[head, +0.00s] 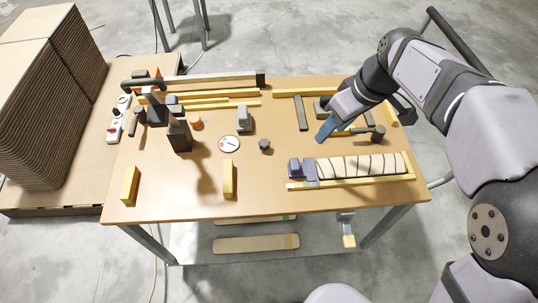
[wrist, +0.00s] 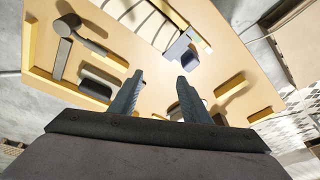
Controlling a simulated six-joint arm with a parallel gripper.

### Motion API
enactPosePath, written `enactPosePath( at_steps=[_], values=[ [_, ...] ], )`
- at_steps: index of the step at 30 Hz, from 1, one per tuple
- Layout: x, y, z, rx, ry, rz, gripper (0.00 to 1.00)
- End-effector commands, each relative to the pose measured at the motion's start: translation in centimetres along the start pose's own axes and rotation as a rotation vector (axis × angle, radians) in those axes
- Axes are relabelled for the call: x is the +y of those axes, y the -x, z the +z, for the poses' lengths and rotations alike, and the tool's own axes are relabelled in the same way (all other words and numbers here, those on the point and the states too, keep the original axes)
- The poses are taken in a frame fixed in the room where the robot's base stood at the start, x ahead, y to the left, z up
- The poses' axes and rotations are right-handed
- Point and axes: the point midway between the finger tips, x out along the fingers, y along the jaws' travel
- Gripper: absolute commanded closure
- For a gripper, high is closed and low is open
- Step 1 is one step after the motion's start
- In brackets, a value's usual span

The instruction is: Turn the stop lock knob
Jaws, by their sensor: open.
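I cannot tell for certain which part is the stop lock knob. A small dark knob (head: 264,145) stands on the middle of the table, right of a round white dial (head: 229,144) with a red mark. A dark handle with a round end (head: 378,132) lies at the right and also shows in the wrist view (wrist: 68,25). My gripper (head: 322,136) is above the right half of the table, right of the small dark knob and apart from it. In the wrist view my gripper (wrist: 160,80) has its fingers apart with nothing between them.
A black upright post (head: 179,136) and a grey block (head: 244,119) stand left of my gripper.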

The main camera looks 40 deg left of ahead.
Motion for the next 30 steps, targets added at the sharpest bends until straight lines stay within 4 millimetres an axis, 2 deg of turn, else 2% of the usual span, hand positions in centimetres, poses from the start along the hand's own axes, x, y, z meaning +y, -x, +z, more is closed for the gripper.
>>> enactPosePath(
  at_steps=[1,3,6,10,15,22,30],
  values=[
    [-1.2,-2.8,-1.5,0.015,0.078,-0.016,0.57],
    [-2.9,-4.2,-3.6,0.035,0.173,-0.036,0.57],
    [-5.1,-5.7,-5.9,0.06,0.287,-0.059,0.57],
    [-7.3,-6.8,-7.8,0.082,0.386,-0.08,0.57],
    [-8.5,-7.1,-8.7,0.095,0.438,-0.091,0.57],
    [-8.6,-7.6,-8.8,0.095,0.44,-0.092,0.57],
    [-8.9,-10.7,-8.9,0.092,0.439,-0.094,0.57]
  ],
)
